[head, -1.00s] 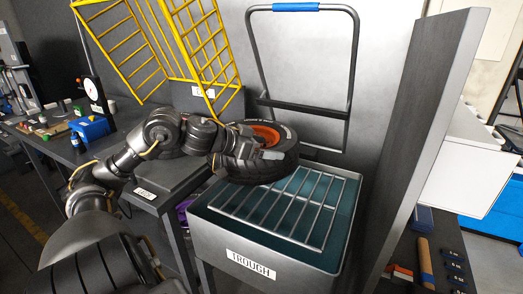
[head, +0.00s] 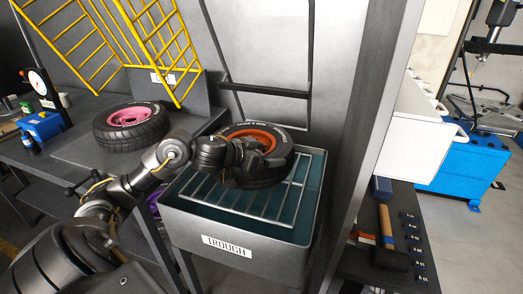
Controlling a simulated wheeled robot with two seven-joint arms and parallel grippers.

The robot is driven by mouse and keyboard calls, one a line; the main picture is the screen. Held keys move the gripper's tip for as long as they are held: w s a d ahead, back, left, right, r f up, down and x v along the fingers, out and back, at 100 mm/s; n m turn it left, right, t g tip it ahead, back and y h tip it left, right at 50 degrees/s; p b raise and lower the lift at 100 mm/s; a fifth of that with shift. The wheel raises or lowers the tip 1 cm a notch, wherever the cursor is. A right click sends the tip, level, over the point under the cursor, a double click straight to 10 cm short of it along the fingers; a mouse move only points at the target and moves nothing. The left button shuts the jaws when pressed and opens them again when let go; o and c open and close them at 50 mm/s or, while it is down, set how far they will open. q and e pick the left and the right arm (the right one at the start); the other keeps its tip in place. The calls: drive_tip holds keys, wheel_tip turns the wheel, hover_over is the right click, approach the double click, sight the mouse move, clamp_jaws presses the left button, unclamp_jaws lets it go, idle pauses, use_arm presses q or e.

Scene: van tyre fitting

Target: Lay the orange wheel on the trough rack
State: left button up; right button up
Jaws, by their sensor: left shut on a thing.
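The orange wheel (head: 277,140) is a black tyre with an orange rim, in the upper middle of the head view. My left gripper (head: 268,156) is shut on the wheel at its near side, and my arm hides part of the tyre. The wheel is over the back part of the trough rack (head: 235,203), a grid of metal bars on top of the grey trough (head: 180,225). Whether the tyre touches the bars I cannot tell. Teal shows below the bars. My right gripper is not in view.
A tyre with a pink rim (head: 127,115) lies on the bench left of the trough. A yellow cage (head: 150,45) stands behind it. A grey panel (head: 365,120) rises right of the trough. A hammer (head: 388,240) lies on a dark shelf at the right.

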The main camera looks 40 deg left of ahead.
use_arm(q)
drive_tip(key=shift+w+d, duration=0.1)
wheel_tip(320, 180, down, 2)
drive_tip(key=shift+w+d+f+b, duration=0.1)
drive_tip(key=shift+f+b, duration=0.05)
drive_tip(key=shift+b, duration=0.25)
drive_tip(key=shift+f, duration=0.5)
drive_tip(key=o, duration=1.9)
drive_tip(key=shift+f, duration=0.15)
drive_tip(key=shift+s, duration=0.2)
drive_tip(key=shift+s, duration=0.2)
drive_tip(key=v, duration=1.1)
drive_tip(key=shift+s+r, duration=0.2)
